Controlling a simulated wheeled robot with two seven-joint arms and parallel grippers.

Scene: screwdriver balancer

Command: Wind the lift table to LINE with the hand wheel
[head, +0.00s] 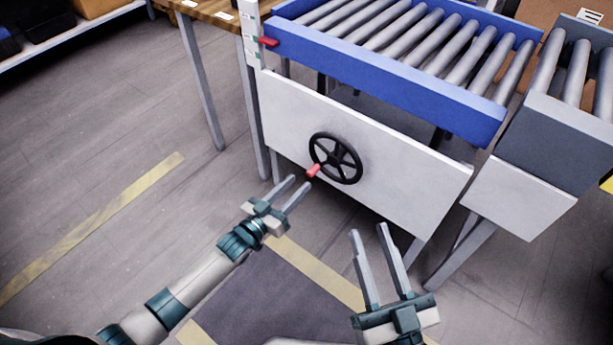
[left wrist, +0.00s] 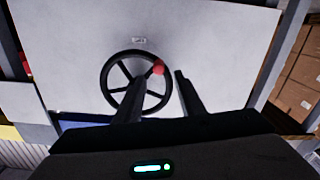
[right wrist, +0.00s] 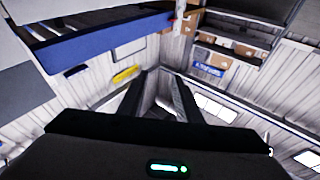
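The black hand wheel (head: 343,147) is mounted on the white front panel of the lift table. Its red knob (head: 313,170) sits at the wheel's lower left in the head view. The lift table has a blue frame (head: 400,82) with grey rollers on top. A red pointer (head: 269,41) stands by a light upright scale (head: 252,45) at its left corner; the scale's marks are too small to read. My left gripper (head: 298,187) is open just short of the knob; the left wrist view shows the knob (left wrist: 158,69) beyond and between the fingers. My right gripper (head: 368,233) is open and empty, away from the wheel.
A grey roller conveyor (head: 560,110) stands at the right beside the lift table. A wooden table (head: 215,12) is behind at the left, with a shelf further left. Yellow tape (head: 95,228) marks the floor. The floor before the panel is clear.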

